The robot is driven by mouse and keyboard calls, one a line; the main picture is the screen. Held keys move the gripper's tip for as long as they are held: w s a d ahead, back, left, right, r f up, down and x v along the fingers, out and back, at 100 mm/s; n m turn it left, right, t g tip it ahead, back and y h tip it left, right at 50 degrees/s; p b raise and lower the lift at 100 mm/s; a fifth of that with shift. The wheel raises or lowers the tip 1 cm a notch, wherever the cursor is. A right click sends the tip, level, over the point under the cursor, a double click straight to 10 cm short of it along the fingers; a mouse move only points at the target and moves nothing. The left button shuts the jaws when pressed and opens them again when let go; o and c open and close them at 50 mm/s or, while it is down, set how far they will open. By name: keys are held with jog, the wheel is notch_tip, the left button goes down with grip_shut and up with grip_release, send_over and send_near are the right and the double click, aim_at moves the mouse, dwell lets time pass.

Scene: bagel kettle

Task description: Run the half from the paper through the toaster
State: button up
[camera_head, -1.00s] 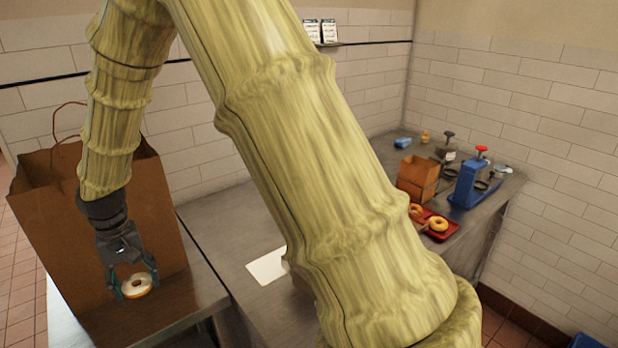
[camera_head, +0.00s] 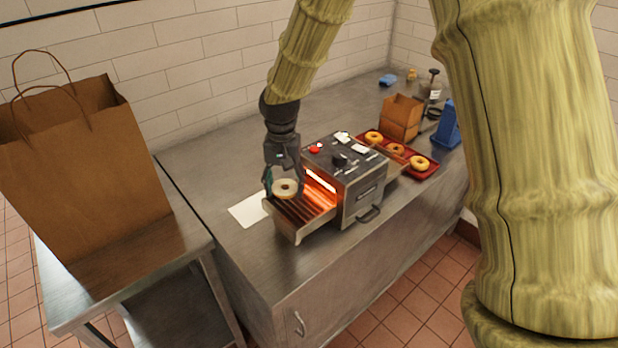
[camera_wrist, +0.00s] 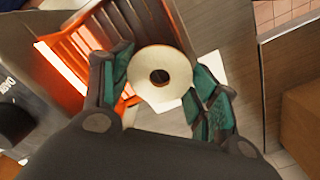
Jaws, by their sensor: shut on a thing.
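My gripper (camera_head: 284,180) is shut on a pale, cut bagel half (camera_head: 285,188) and holds it over the slatted infeed of the toaster (camera_head: 345,172). In the wrist view the half (camera_wrist: 160,77) lies between the two teal-padded fingers (camera_wrist: 160,95), cut face toward the camera. The toaster's mouth glows orange beside the half. The orange-lit slats (camera_wrist: 92,45) show behind it in the wrist view. I cannot tell whether the half touches the slats. The white paper (camera_head: 248,210) lies bare on the steel counter just left of the infeed.
A red tray (camera_head: 427,172) with several bagels is beyond the toaster. A large paper bag (camera_head: 90,180) stands on the side table at left. The counter front left is clear.

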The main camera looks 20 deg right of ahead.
aim_at(291, 192)
jog(key=m+p, duration=0.1)
jog(key=r+m+p, duration=0.1)
jog(key=m+p, duration=0.1)
jog(key=shift+s+d+r, duration=0.1)
jog(key=shift+s+r, duration=0.2)
jog(key=shift+s, duration=0.1)
jog(key=m+p, duration=0.1)
jog(key=s+m+p, duration=0.1)
jog(key=p, duration=0.1)
jog(key=shift+d+r+m, duration=0.1)
jog(key=shift+r+m, duration=0.1)
jog(key=shift+m, duration=0.2)
jog(key=m+p, duration=0.2)
jog(key=m, duration=0.1)
jog(key=shift+s+d, duration=0.2)
jog(key=shift+s, duration=0.1)
jog(key=shift+f+b, duration=1.85)
jog(key=shift+f, duration=0.95)
jog(key=o, duration=0.8)
jog(key=shift+o, duration=0.2)
jog(key=o, duration=0.3)
jog(key=shift+o, duration=0.2)
